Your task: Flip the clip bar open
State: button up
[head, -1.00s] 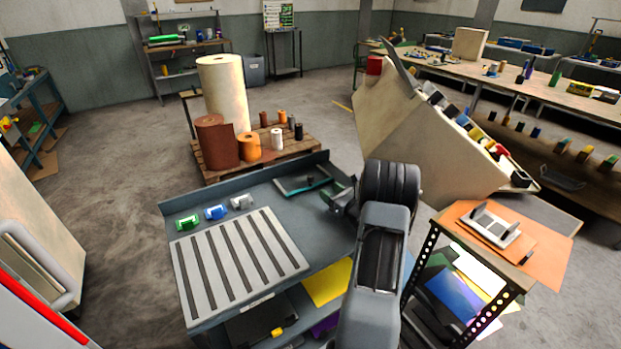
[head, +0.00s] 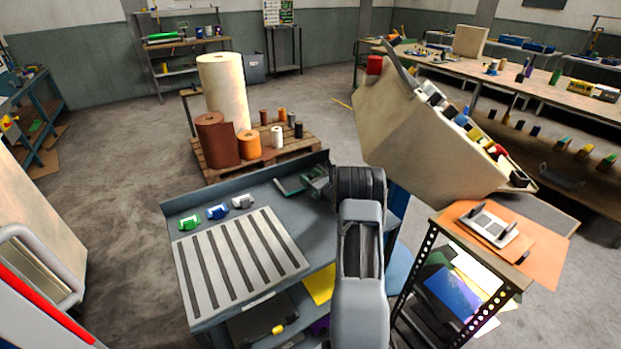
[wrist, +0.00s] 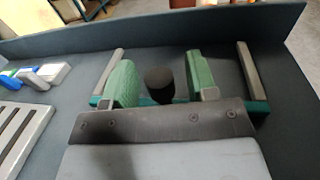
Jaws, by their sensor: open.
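The teal-edged fixture (head: 287,185) lies at the back of the blue-grey bench, partly hidden by my gripper (head: 317,178). In the wrist view its teal edge (wrist: 260,107) and two grey side bars (wrist: 252,76) show. I cannot tell clearly which part is the clip bar. A dark round knob-like part (wrist: 160,84) stands between my gripper's two green fingers (wrist: 163,82). The fingers are apart, with gaps to the knob on both sides. Its contact with anything is not visible. The near middle of the fixture is hidden behind my gripper's dark screwed plate.
Green (head: 189,222), blue (head: 217,212) and white (head: 243,202) small pieces lie left of the fixture. A slotted grey plate (head: 243,255) covers the bench front. A raised rim (wrist: 200,22) runs along the bench's back. A side stand (head: 478,245) is at right.

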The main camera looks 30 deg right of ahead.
grip_shut()
dwell(0.3)
jog(key=shift+r, duration=0.1)
